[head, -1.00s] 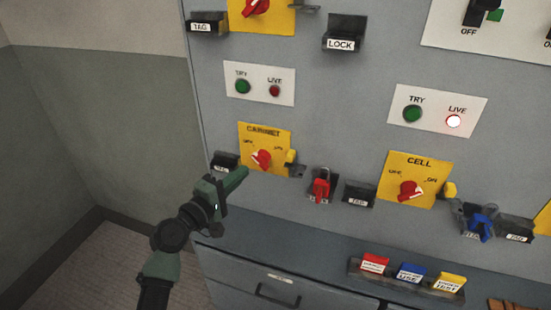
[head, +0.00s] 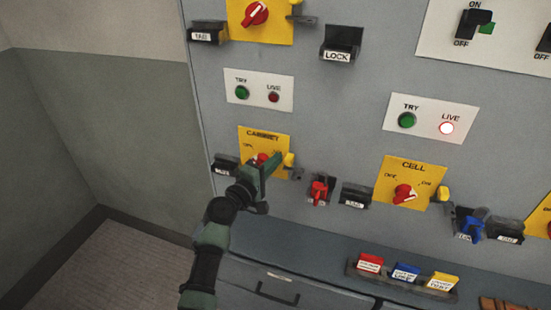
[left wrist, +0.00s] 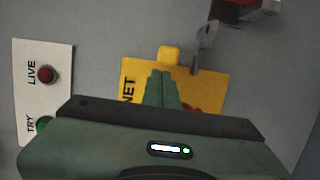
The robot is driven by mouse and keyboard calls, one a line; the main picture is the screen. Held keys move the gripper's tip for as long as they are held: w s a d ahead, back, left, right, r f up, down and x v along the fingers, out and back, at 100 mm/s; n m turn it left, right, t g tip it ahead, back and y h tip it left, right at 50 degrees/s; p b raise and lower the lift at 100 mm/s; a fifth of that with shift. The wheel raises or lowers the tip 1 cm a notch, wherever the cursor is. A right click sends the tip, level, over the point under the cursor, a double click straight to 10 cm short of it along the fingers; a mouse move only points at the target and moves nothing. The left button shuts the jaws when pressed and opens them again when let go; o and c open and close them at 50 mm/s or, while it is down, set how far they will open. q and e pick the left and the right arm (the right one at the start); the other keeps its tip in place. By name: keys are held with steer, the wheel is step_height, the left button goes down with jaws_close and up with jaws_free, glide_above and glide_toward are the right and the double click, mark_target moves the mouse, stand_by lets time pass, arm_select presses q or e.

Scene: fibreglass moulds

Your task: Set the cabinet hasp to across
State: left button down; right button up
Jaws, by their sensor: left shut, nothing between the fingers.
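The yellow cabinet plate (head: 249,140) is on the grey panel, with its red knob (head: 263,157) partly hidden behind my left gripper. The yellow hasp (head: 289,159) sticks out at the plate's right edge, beside a grey metal bracket (head: 297,174). My left gripper (head: 277,158) is shut and empty, in front of the plate with its tips just left of the hasp. In the left wrist view the shut fingertips (left wrist: 162,75) point at the yellow hasp (left wrist: 170,54), and the grey bracket (left wrist: 204,45) stands beside it. Whether the tips touch the hasp I cannot tell. My right gripper is out of view.
A red padlock (head: 319,190) hangs right of the cabinet plate, near a black tag holder (head: 355,196). The cell plate (head: 411,176) is further right. A shelf rack (head: 404,282) with coloured tags stands below. The left wall is clear.

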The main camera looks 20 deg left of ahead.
arm_select(q)
steer(key=shift+d, duration=0.2)
steer(key=shift+f, duration=0.1)
steer(key=d, duration=0.5)
steer(key=shift+s+d+p, duration=0.1)
steer(key=shift+d+p, duration=0.2)
steer(key=shift+p, duration=0.05)
